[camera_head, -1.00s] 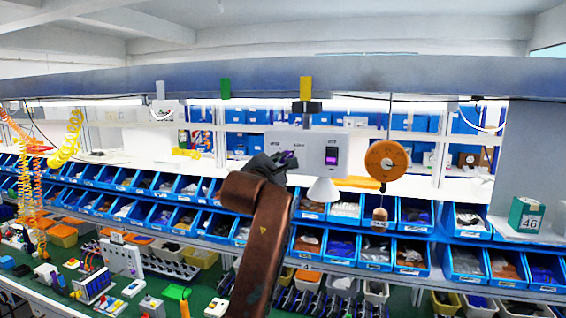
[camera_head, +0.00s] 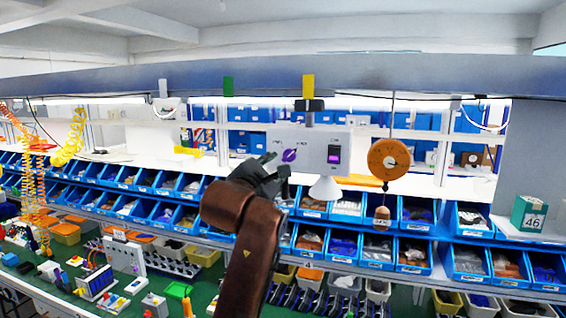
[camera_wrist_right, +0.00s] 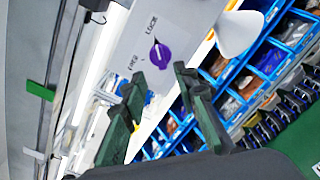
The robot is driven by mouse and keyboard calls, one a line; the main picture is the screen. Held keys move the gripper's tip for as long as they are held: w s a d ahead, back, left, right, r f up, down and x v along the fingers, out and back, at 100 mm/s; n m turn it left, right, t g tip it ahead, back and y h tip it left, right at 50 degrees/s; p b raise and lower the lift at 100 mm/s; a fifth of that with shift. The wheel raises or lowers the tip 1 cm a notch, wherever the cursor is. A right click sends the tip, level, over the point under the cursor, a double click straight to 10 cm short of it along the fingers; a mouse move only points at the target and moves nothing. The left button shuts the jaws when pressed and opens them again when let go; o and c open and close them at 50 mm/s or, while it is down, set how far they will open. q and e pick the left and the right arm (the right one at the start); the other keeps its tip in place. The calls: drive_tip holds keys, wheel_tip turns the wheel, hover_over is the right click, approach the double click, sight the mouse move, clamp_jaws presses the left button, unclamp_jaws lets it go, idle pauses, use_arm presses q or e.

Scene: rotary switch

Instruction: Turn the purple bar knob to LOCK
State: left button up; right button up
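The purple bar knob (camera_head: 289,155) is on the front of a light grey panel box (camera_head: 313,158) hanging below the beam. It also shows in the right wrist view (camera_wrist_right: 161,56), where the LOCK label (camera_wrist_right: 151,25) and the FREE label (camera_wrist_right: 137,63) are beside it. The bar seems to lie roughly toward LOCK, but its exact angle is hard to tell. My right gripper (camera_head: 274,169) is just left of and below the knob, apart from it. In the wrist view its dark fingers (camera_wrist_right: 157,86) are spread with nothing between them. My left gripper is out of view.
A lit purple rocker switch (camera_head: 333,155) is right of the knob. A white cone (camera_head: 324,189) hangs below the box, and an orange disc (camera_head: 388,159) hangs to its right. Rows of blue bins (camera_head: 340,244) stand behind. The green bench is at lower left.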

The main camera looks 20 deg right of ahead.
drive_tip(key=shift+v, duration=2.3)
